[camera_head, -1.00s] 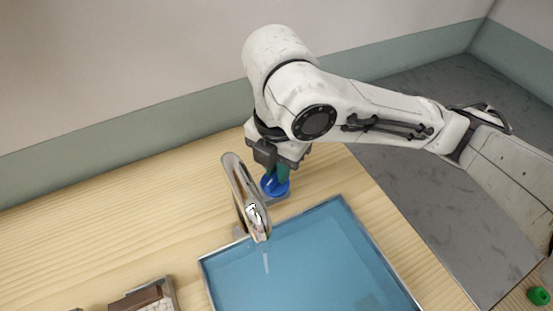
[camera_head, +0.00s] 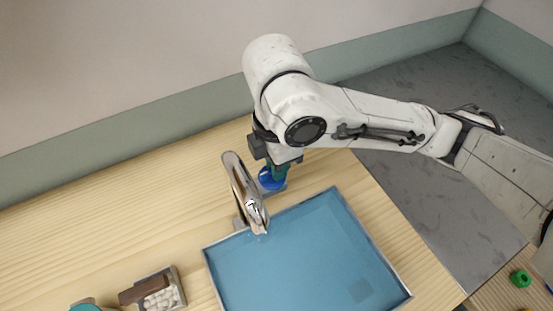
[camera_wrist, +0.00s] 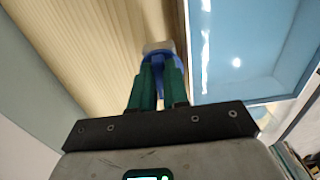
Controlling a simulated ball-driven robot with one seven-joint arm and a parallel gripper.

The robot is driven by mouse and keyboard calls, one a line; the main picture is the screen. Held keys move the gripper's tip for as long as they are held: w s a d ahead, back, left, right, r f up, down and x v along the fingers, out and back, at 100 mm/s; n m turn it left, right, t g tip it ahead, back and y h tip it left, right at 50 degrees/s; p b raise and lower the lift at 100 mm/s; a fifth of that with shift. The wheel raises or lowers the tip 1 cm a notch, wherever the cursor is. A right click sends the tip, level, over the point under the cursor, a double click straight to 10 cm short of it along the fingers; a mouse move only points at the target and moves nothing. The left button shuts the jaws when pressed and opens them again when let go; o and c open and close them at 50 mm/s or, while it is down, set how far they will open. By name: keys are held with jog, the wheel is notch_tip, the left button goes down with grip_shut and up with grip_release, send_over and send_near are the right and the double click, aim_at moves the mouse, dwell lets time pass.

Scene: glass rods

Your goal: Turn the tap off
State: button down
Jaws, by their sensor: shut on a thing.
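The chrome tap (camera_head: 238,180) stands at the back edge of the blue basin (camera_head: 212,262), its spout curving over the basin. Its blue handle (camera_head: 268,181) is just right of the spout, partly hidden by my gripper (camera_head: 274,174). In the wrist view, the green fingers of my gripper (camera_wrist: 158,76) are closed on the blue handle (camera_wrist: 157,61), which shows between and beyond their tips. No clear stream of water shows below the spout.
A small tray of white pebbles (camera_head: 176,281) with a brown block (camera_head: 144,289) across it is at the lower left. A teal round item (camera_head: 86,307) is cut off by the bottom edge. A green ring-like piece (camera_head: 521,279) lies far right. The wooden counter left of the tap is clear.

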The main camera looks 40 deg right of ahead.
dwell(0.3)
jog(key=c, duration=1.1)
grip_release()
jog(key=shift+r, duration=0.15)
notch_tip(320, 180, up, 11)
jog(key=shift+f+p, duration=0.2)
jog(key=shift+p, duration=0.35)
